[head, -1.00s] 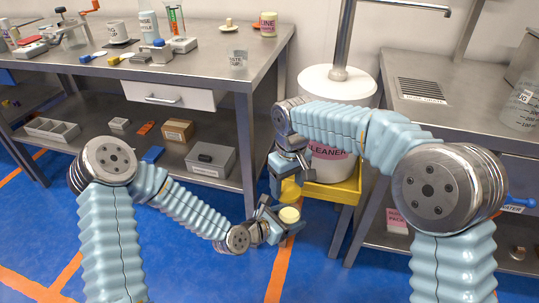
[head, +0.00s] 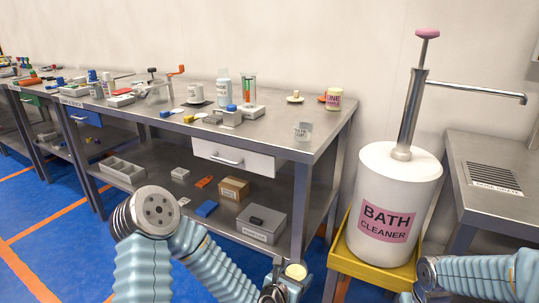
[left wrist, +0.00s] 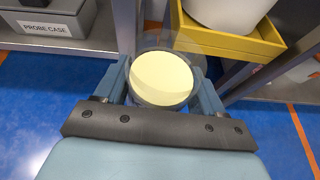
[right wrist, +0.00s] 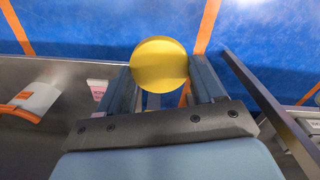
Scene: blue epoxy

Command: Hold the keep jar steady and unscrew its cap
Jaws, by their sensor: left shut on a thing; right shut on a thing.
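The jar (head: 296,271) is in my left gripper (head: 283,287), low in the head view in front of the bench. In the left wrist view the jar (left wrist: 162,79) shows a round pale cream face, with a clear rim around it, between the two fingers. No cap sits over that face. The jar's label is not readable. My right gripper (right wrist: 160,80) is shut on a round yellow cap (right wrist: 159,64), which is apart from the jar. In the head view the right arm is at the lower right, and the cap is out of frame.
A white bath cleaner drum (head: 385,200) with a pump stands in a yellow tray (head: 345,262) right of the jar. The steel bench (head: 270,135) holds bottles, a mug and small items. A probe case (head: 261,222) is on its lower shelf. Blue floor (head: 60,235) is clear.

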